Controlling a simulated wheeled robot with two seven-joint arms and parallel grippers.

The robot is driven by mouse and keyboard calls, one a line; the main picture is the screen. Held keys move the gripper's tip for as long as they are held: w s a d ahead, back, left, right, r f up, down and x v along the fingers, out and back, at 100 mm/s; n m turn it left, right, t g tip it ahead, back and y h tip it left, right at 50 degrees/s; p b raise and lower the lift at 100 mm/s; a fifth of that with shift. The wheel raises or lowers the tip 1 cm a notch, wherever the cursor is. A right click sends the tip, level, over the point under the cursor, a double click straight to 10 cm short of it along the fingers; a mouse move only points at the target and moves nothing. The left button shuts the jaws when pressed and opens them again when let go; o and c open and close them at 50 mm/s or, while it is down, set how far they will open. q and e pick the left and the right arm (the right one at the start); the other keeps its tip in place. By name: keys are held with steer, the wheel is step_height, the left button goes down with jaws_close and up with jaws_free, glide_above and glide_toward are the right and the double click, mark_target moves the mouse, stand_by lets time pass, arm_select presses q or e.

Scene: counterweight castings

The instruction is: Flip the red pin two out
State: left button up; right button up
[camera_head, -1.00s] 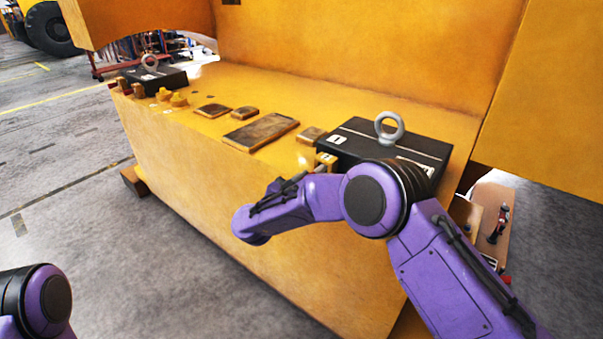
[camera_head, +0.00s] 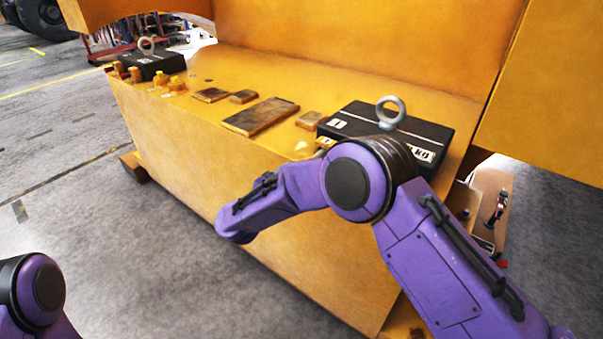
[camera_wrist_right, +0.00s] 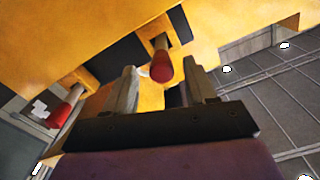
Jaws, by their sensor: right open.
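In the right wrist view, a red-tipped pin (camera_wrist_right: 162,67) sticks out from a yellow bracket and lies between the two fingers of my right gripper (camera_wrist_right: 163,86). The fingers are apart, and I see no contact with the pin. A second red-tipped pin (camera_wrist_right: 66,106) is left of the fingers, at another yellow bracket (camera_wrist_right: 80,80). I cannot tell which one is pin two. In the head view, my right arm covers its gripper and these pins. A black casting (camera_head: 350,112) with a lifting eye (camera_head: 391,113) sits behind the arm. My left gripper is out of view.
The yellow counterweight ledge (camera_head: 215,140) holds several flat plates, including a long dark one (camera_head: 262,117). Another black casting (camera_head: 152,65) stands at its far left end. A wooden board (camera_head: 490,205) with small items is at the right. Grey floor is clear at the left.

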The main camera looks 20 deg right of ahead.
steer(key=b+v, duration=0.1)
steer(key=v, duration=0.6)
steer(key=shift+s+a, duration=0.2)
steer(key=shift+a, duration=0.15)
steer(key=s+d+f+n+t+y, duration=0.1)
steer(key=d+f+n+y, duration=0.1)
steer(key=f+y, duration=0.3)
steer(key=s+d+f+n+t+y, duration=0.1)
steer(key=s+f+n+y, duration=0.15)
steer(key=f, duration=0.45)
steer(key=d+f+n+t+y, duration=0.2)
steer(key=f+n+y, duration=0.1)
steer(key=f, duration=0.3)
steer(key=s+d+f+g, duration=0.3)
steer(key=s+d+f, duration=0.1)
steer(key=s, duration=0.7)
steer(key=s+d+f+g, duration=0.4)
steer(key=s+d+f, duration=0.1)
steer(key=s, duration=0.5)
steer(key=s+d+f+g+y, duration=0.1)
steer(key=s+d+f+g, duration=0.2)
steer(key=s+f, duration=0.3)
steer(key=s+d, duration=0.1)
steer(key=s, duration=0.4)
steer(key=shift+s+d+n+g, duration=0.25)
steer(key=shift+s+n+g, duration=0.05)
steer(key=shift+s+n, duration=0.05)
